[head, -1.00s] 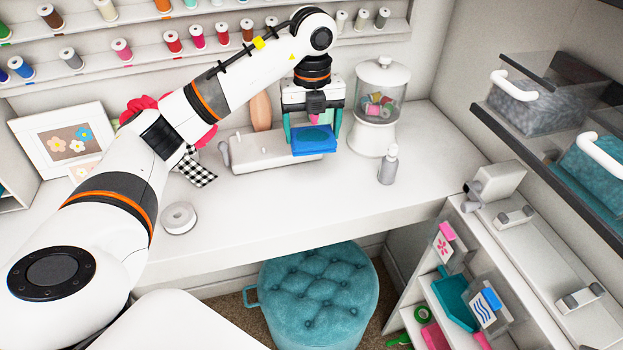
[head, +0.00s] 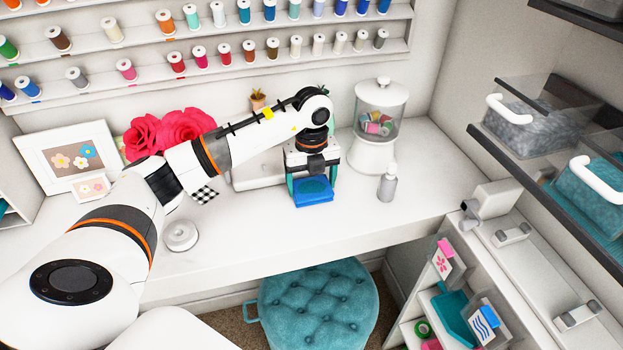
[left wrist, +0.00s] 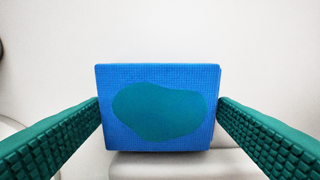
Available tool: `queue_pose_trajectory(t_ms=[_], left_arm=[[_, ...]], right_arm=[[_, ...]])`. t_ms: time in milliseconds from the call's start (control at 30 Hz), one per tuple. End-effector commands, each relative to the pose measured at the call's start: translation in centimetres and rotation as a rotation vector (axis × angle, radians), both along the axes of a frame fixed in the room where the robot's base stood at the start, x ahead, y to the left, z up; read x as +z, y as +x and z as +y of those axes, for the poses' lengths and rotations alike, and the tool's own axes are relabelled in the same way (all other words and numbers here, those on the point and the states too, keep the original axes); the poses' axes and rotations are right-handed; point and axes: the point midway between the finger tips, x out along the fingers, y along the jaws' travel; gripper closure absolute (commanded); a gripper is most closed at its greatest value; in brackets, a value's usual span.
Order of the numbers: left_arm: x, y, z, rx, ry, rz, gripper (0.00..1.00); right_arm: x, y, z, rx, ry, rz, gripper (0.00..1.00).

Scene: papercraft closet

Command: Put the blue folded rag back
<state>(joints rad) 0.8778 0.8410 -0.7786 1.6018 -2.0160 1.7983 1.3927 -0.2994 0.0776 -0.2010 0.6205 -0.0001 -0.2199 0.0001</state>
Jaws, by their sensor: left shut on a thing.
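The blue folded rag (head: 313,189) has a teal rounded patch, clear in the left wrist view (left wrist: 205,138). My left gripper (head: 313,180) holds it between its two teal fingers, shut on its opposite sides. In the head view, the rag appears over the white desk, in front of the white sewing machine (head: 250,174). I cannot tell whether it touches the desk. My right gripper is not in view.
A glass jar (head: 381,100) and a grey bottle (head: 387,184) stand right of the rag. A white tape roll (head: 181,236) lies to the left. The desk's front strip (head: 330,228) is clear.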

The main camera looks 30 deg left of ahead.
Motion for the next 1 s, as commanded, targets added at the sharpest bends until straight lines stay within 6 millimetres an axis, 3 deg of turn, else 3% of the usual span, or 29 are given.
queue_pose_trajectory(t_ms=[167, 200, 300, 667, 1000], left_arm=[[-0.3, 0.0, 0.0, 0.000, 0.000, 0.000, 0.41], [-0.4, 0.0, 0.0, 0.000, 0.000, 0.000, 0.18], [-0.3, 0.0, 0.0, 0.000, 0.000, 0.000, 0.01], [0.6, 0.1, 0.0, 0.000, 0.000, -0.003, 0.00], [7.5, 0.1, 0.0, -0.001, 0.000, -0.008, 0.00]], right_arm=[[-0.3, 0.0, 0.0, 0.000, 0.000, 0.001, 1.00], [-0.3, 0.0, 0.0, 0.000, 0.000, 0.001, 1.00], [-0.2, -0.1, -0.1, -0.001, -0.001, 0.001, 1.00], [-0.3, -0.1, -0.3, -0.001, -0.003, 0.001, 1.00], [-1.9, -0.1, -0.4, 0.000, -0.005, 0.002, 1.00]])
